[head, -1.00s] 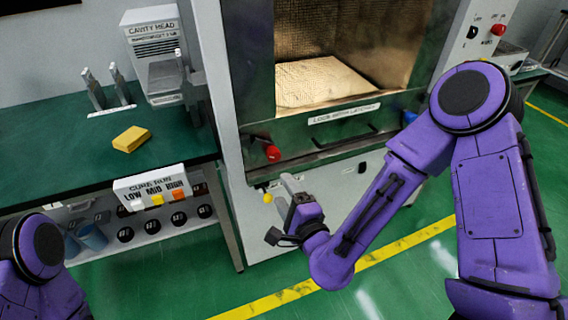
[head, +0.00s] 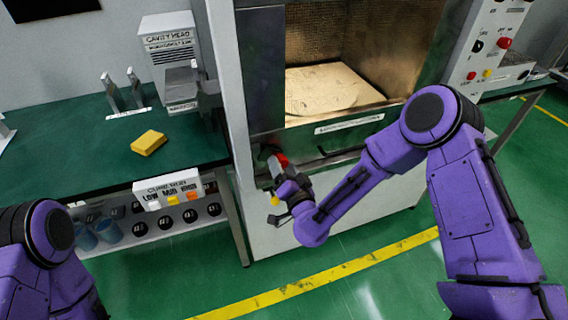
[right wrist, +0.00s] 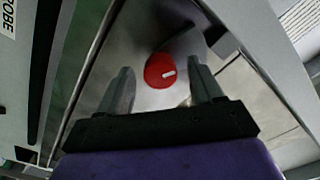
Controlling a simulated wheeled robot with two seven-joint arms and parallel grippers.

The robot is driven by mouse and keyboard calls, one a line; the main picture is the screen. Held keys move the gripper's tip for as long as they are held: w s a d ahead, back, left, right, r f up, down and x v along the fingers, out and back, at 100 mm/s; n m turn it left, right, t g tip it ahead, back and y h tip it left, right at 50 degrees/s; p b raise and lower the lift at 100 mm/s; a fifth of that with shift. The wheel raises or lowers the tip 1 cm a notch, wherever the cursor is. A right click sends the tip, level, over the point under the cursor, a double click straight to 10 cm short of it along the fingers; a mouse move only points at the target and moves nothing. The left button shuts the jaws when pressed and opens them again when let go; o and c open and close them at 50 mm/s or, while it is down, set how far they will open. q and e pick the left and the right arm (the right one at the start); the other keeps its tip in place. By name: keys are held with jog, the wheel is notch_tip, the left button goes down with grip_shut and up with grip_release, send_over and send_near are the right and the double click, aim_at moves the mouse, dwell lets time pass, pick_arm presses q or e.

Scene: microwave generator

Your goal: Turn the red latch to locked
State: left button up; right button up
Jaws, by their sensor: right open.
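The red latch (head: 281,160) is a round red knob on the lower left of the cabinet's metal front, below the open chamber. In the right wrist view the latch (right wrist: 160,71) shows a short white mark pointing right and a dark bar running up and to the right behind it. My right gripper (head: 274,166) is at the latch in the head view and partly covers it. In the right wrist view my right gripper (right wrist: 162,82) is open, its fingers on either side of the knob with gaps; contact cannot be told. My left gripper is out of view; only my left arm shows.
The chamber (head: 325,90) stands open with a round plate inside. A green bench (head: 70,160) at left holds a yellow sponge (head: 148,142) and a cavity head box (head: 170,50). A control panel (head: 490,50) with a red button is at right. The floor in front is free.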

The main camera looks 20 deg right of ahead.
jog(key=shift+w, duration=0.25)
jog(key=c, duration=1.1)
jog(key=shift+m+b, duration=0.35)
jog(key=shift+m, duration=0.05)
jog(key=o, duration=1.1)
jog(key=shift+s, duration=0.1)
